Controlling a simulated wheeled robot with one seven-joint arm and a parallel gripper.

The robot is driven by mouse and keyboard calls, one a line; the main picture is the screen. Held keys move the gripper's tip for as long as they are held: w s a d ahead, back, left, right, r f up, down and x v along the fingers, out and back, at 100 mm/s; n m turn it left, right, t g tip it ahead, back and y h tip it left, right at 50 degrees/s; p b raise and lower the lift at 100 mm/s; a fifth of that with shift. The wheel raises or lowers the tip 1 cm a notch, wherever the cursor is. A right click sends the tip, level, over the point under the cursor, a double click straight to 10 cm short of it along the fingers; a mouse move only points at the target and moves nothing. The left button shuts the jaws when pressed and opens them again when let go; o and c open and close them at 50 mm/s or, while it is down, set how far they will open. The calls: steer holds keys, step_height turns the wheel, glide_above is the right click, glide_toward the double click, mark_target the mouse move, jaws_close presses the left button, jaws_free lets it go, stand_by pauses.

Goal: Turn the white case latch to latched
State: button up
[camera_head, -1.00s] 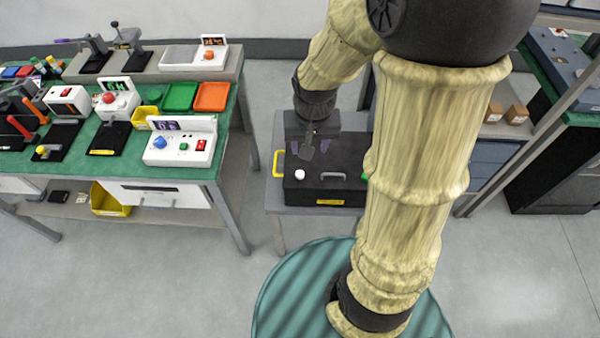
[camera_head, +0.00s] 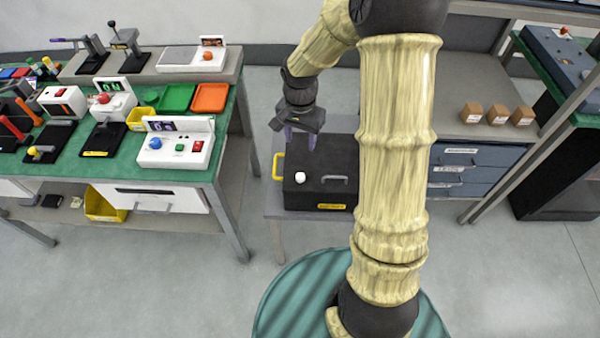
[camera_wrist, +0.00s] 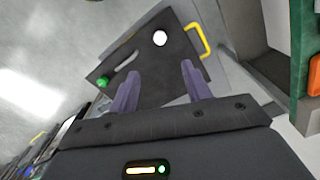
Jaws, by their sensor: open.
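The black case (camera_head: 318,188) lies on a small grey table. The white case latch (camera_head: 300,177), a round white knob, sits on the case's left part. It also shows in the wrist view (camera_wrist: 160,38), near the yellow handle. My gripper (camera_head: 299,142) is above the back left part of the case. In the wrist view its two purple fingers (camera_wrist: 158,88) are apart with nothing between them, and the white latch lies beyond them. A green knob (camera_wrist: 102,80) is at the case's other end; in the head view my arm hides that end.
A yellow handle (camera_head: 279,166) stands out at the case's left side. A green-topped bench (camera_head: 110,169) with several devices is to the left. A shelf with small brown boxes (camera_head: 498,115) and drawers is to the right.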

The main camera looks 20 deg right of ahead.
mark_target(300, 176)
step_height(300, 176, down, 16)
steer(key=shift+f+b, duration=0.1)
steer(key=shift+b, duration=0.3)
steer(key=c, duration=1)
